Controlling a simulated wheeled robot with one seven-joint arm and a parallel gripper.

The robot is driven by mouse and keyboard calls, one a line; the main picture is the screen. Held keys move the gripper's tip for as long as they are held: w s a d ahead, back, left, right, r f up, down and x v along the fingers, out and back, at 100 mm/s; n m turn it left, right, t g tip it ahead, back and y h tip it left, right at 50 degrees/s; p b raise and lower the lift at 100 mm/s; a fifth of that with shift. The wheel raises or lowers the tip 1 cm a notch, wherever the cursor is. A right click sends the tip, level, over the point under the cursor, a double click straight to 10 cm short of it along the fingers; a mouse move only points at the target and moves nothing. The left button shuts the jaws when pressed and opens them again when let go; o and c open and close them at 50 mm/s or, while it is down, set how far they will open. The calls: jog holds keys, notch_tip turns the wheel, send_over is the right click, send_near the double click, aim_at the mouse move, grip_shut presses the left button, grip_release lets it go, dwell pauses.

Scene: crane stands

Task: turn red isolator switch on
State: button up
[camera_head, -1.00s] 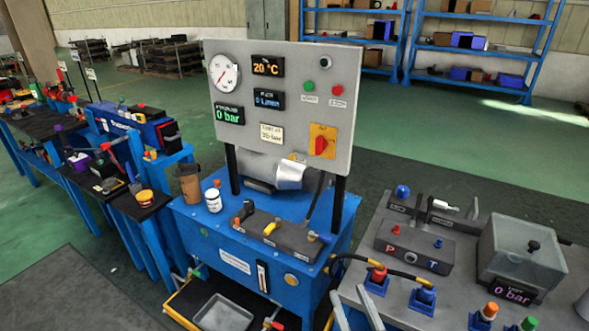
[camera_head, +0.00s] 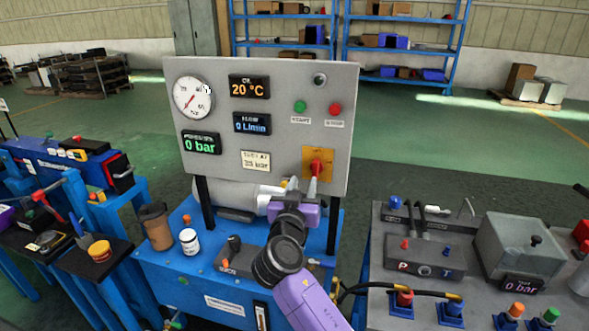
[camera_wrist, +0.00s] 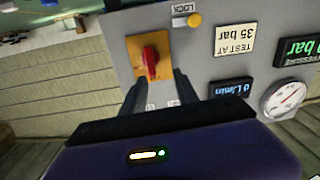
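The red isolator switch (camera_head: 317,165) is a red knob on a yellow-orange plate at the lower right of the grey control panel (camera_head: 345,120). In the wrist view its red handle (camera_wrist: 150,64) stands roughly upright in the picture. My gripper (camera_head: 313,186) is at the panel just below the switch in the head view, partly covering the plate's lower edge. In the wrist view its two dark fingers (camera_wrist: 160,82) are apart, with the knob in line with the gap between them. Whether they touch the knob cannot be told.
Start and stop buttons (camera_head: 318,107) sit above the switch. A brown cup (camera_head: 156,226) and white jar (camera_head: 189,241) stand on the blue bench. A grey bench (camera_head: 380,290) with hoses lies right.

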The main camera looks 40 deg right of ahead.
aim_at(314, 171)
jog(key=shift+m+g, duration=0.5)
jog(key=shift+m, duration=0.2)
jog(key=shift+s+d+p+x, duration=0.15)
jog(key=shift+p+x, duration=0.15)
jog(key=shift+x, duration=1)
jog(key=shift+s+d+p+x, duration=0.1)
jog(key=shift+s+p+x, duration=0.15)
jog(key=shift+x, duration=1.05)
jog(key=shift+s+d+p+x, duration=0.15)
jog(key=shift+p+x, duration=0.15)
jog(key=shift+x, duration=1)
jog(key=shift+f, duration=0.1)
jog(key=shift+c, duration=0.5)
grip_shut()
